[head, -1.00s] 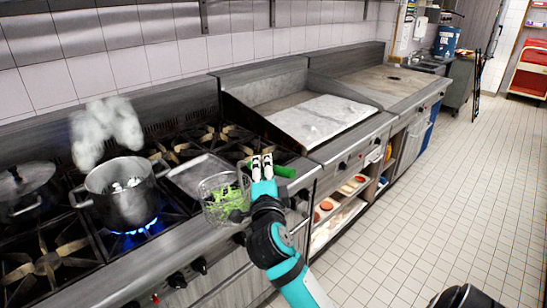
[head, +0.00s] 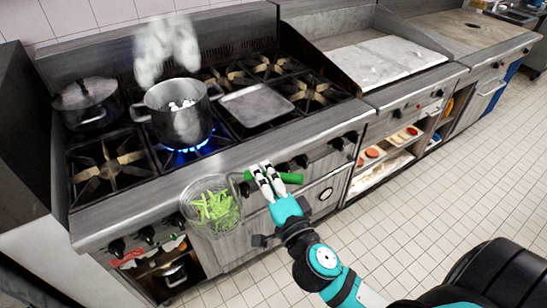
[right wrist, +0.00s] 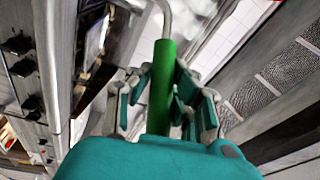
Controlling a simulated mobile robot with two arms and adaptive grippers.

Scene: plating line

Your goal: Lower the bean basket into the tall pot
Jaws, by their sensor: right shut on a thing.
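The bean basket (head: 211,206) is a wire mesh basket with green beans in it and a green handle (head: 286,178). It hangs in front of the stove's front edge. My right gripper (head: 266,178) is shut on the green handle, which also shows between the fingers in the right wrist view (right wrist: 162,88). The tall pot (head: 180,122) stands on a lit burner with a blue flame, its top open with pale bubbling or foam inside and steam above. It is behind and to the left of my right gripper. My left gripper is not in view.
A lidded pot (head: 88,104) stands on the burner left of the tall pot. A flat metal tray (head: 256,105) lies on the stove right of it. Knobs line the stove front (head: 300,160). The tiled floor (head: 440,190) at the right is clear.

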